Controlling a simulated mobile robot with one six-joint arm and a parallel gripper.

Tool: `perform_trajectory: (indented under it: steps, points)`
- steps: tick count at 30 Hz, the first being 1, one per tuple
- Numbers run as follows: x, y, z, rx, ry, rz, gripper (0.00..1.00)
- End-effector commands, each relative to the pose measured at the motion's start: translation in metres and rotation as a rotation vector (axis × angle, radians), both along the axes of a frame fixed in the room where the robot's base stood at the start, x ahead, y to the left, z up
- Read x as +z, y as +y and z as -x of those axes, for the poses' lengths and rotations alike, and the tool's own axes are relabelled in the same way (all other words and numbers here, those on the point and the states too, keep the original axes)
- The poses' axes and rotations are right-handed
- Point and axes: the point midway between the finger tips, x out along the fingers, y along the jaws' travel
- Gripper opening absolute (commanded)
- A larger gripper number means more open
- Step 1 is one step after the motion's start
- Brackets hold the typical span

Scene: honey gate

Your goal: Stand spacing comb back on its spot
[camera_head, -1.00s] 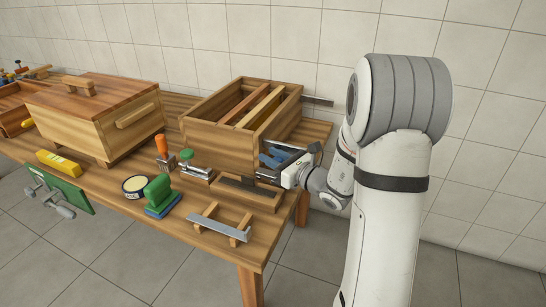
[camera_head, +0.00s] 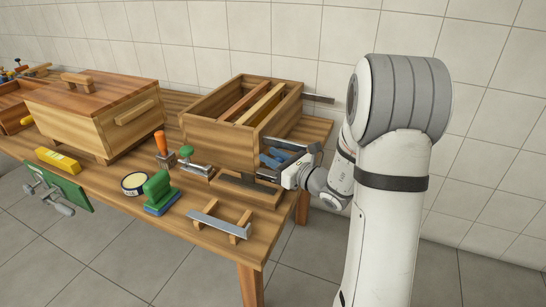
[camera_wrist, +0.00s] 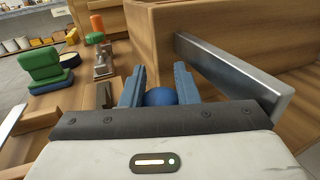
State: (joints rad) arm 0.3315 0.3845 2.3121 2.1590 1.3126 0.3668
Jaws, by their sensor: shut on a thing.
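My gripper (camera_head: 276,160) is low at the near right corner of the open wooden box, above the table's right end. In the wrist view its two blue fingers (camera_wrist: 158,90) are shut on a rounded blue piece (camera_wrist: 160,97). This may be the grip of the spacing comb; the rest of it is hidden behind the fingers and the gripper body. A low wooden block with a dark top (camera_head: 246,188) lies just left of the gripper, in front of the box. I cannot tell whether it is the comb's spot or whether the held piece touches anything.
The open box (camera_head: 220,140) holds wooden bars. A metal rail (camera_wrist: 235,75) juts from it close beside my right finger. A metal bar on wooden supports (camera_head: 220,226), a green-handled brush (camera_head: 158,188), a round tin (camera_head: 134,184) and a lidded box (camera_head: 95,115) stand leftward.

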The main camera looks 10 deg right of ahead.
Motion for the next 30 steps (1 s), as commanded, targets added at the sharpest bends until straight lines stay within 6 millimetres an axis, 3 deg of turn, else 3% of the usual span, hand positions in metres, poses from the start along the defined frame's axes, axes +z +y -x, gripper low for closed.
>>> perform_trajectory:
  steps: [14,15,24,30]
  points:
    - [-0.0076,0.0001,0.0001,0.0,0.0,0.0,0.0]
    - [-0.0076,0.0001,0.0001,0.0,0.0,0.0,0.28]
    - [-0.0076,0.0001,0.0,0.0,0.0,0.0,0.53]
    - [-0.0078,0.0,0.0001,0.0,0.0,0.0,0.53]
